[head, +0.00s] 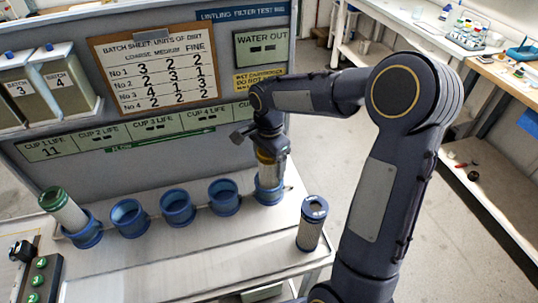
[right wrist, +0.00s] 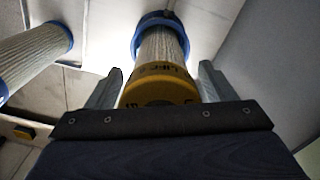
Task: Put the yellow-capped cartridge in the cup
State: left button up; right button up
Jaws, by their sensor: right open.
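The yellow-capped cartridge (head: 270,168) stands upright in the rightmost blue cup (head: 269,190) of the row. Its yellow cap (right wrist: 160,86) shows close up in the right wrist view, with its pleated white body running down into the blue cup ring (right wrist: 160,18). My right gripper (head: 262,146) is above the cap in the head view. In the right wrist view its two fingers (right wrist: 158,88) are open, one on each side of the cap, with a gap showing at the right. My left gripper is out of view.
A green-capped cartridge (head: 63,209) sits in the leftmost cup (head: 84,233). Three cups between are empty. A blue-capped cartridge (head: 310,228) stands on the bench right of the row. A panel with a batch sheet (head: 152,70) rises behind the cups.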

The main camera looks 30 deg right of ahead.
notch_tip(320, 180, up, 12)
jog(key=shift+r, duration=0.2)
jog(key=shift+f, duration=0.1)
dwell(0.6)
